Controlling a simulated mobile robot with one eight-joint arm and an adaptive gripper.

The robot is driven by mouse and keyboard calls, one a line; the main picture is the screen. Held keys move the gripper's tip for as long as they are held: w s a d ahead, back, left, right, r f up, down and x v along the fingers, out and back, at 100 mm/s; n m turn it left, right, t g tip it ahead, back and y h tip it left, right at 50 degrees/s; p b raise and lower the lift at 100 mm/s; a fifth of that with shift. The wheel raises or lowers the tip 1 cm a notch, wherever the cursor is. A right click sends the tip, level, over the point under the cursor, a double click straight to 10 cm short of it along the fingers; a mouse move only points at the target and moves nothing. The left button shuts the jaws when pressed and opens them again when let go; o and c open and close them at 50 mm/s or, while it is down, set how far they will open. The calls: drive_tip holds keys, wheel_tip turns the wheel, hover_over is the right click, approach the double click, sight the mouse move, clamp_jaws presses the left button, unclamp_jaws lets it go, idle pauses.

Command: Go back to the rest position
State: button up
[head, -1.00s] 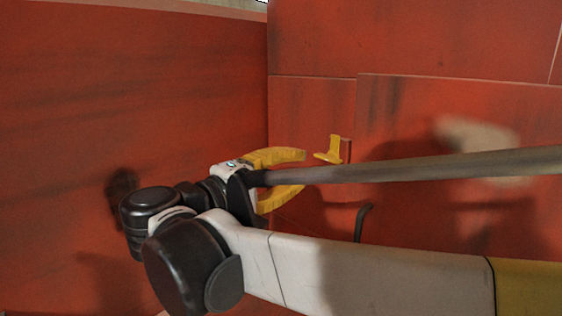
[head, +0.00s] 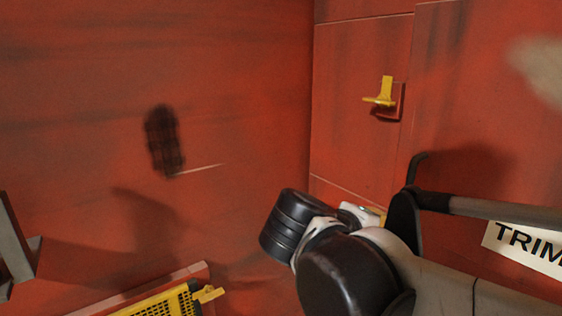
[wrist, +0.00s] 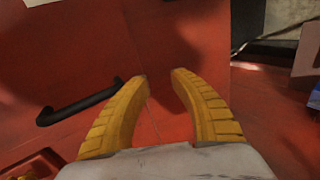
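My gripper (wrist: 158,78) shows in the wrist view as two yellow ribbed fingers. They stand apart with nothing between them, in front of a red panel. In the head view my gripper is mostly hidden behind my own wrist and arm links, at the lower right; only a bit of yellow shows. No separate object of the task is in view.
A yellow bracket (head: 383,95) sits on the red wall. A black bar handle (wrist: 78,104) is left of my fingers in the wrist view. A "TRIM" label (head: 528,248) is at right. A yellow perforated piece (head: 165,302) is at the lower left.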

drive_tip(key=s+f+m+y+b, duration=0.2)
drive_tip(key=f+b, duration=0.4)
drive_tip(key=f, duration=0.6)
drive_tip(key=s+f+m+y+b, duration=0.2)
drive_tip(key=s+f+y+b, duration=0.2)
drive_tip(key=f, duration=0.8)
drive_tip(key=s+f+m+y+b, duration=0.2)
drive_tip(key=f+b, duration=0.6)
drive_tip(key=f, duration=0.4)
drive_tip(key=shift+s+a+f+m+y+b, duration=0.4)
drive_tip(key=shift+s+y, duration=0.4)
drive_tip(key=shift+s, duration=0.4)
drive_tip(key=shift+c, duration=0.4)
